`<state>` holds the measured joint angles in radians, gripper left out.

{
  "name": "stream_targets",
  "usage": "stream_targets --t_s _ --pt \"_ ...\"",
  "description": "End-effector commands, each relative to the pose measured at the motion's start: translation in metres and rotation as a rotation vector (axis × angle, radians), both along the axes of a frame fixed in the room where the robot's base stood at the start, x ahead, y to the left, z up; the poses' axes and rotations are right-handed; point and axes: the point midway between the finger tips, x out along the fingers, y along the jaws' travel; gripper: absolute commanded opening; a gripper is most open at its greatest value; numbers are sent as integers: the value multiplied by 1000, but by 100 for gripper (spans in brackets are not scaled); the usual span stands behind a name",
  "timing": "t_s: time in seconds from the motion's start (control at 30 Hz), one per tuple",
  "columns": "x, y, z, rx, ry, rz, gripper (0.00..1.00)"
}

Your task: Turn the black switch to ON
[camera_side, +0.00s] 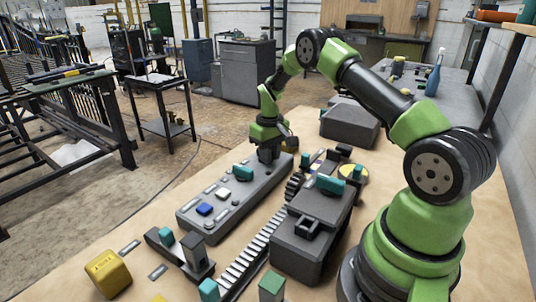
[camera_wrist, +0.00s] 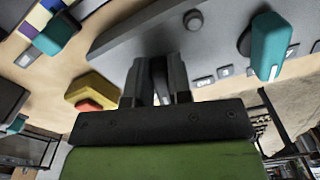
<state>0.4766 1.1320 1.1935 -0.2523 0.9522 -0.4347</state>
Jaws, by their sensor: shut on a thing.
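A long grey control panel (camera_side: 250,196) lies on the table in the side view, and its grey top (camera_wrist: 125,42) fills the upper middle of the wrist view. My gripper (camera_side: 268,157) points down at the panel's far end. In the wrist view my gripper's dark fingers (camera_wrist: 160,75) are close together at the panel, shut on a dark thing that looks like the black switch.
The panel also carries a teal handle (camera_side: 243,172), a white button (camera_side: 224,192) and a blue button (camera_side: 204,209). A yellow block with a red top (camera_wrist: 88,92) is near my fingers. A dark grey machine (camera_side: 305,240) and a toothed rack (camera_side: 243,262) stand right of the panel.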

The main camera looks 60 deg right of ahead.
Motion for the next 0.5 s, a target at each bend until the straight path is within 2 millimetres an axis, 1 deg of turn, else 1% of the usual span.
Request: stream_targets --t_s 0.5 --pt "0 -10 1 0 -1 488 0"
